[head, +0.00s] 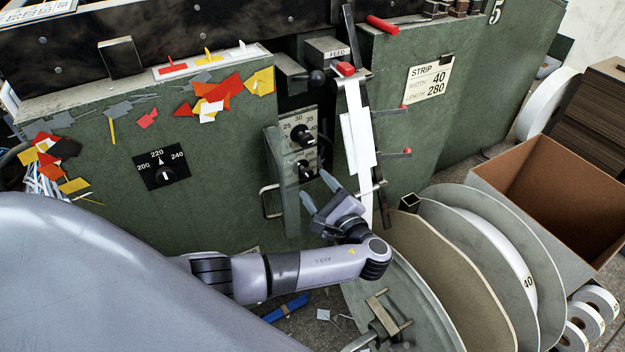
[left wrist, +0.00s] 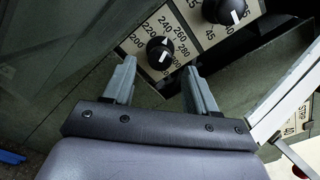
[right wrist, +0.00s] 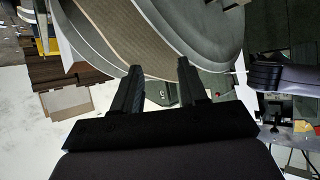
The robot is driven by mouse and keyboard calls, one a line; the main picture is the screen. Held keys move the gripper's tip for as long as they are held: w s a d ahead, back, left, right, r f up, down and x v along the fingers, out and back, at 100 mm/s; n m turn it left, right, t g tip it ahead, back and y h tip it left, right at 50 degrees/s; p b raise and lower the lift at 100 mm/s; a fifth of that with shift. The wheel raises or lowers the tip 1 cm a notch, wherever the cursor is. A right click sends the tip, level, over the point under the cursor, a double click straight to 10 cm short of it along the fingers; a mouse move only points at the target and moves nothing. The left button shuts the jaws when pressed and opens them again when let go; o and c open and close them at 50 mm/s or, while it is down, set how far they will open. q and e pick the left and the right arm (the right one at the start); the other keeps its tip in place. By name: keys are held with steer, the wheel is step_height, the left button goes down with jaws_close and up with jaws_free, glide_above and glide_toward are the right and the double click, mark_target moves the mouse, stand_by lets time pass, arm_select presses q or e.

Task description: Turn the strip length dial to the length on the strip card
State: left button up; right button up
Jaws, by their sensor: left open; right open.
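The strip card (head: 428,79) on the green machine reads width 40, length 280. A dial panel (head: 313,158) stands in a recess behind an open door, with an upper dial (head: 303,135) and a lower dial (head: 304,168). In the left wrist view the lower dial (left wrist: 160,53) is a black knob ringed by numbers from 200 to 300. My right gripper (right wrist: 158,78) is open and empty, near large reels.
Another dial (head: 165,173), marked 200, 220 and 240, is on the cabinet front. The open door (head: 282,180) with its handle stands left of my left gripper. White strips (head: 358,135) hang to its right. Large reels (head: 490,260) and a cardboard box (head: 550,190) fill the right.

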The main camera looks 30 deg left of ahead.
arm_select(q)
steer(key=v, duration=0.4)
steer(key=shift+d, duration=0.1)
arm_select(e)
steer(key=shift+s+d+f, duration=0.25)
steer(key=shift+d+f, duration=0.15)
steer(key=shift+f, duration=0.15)
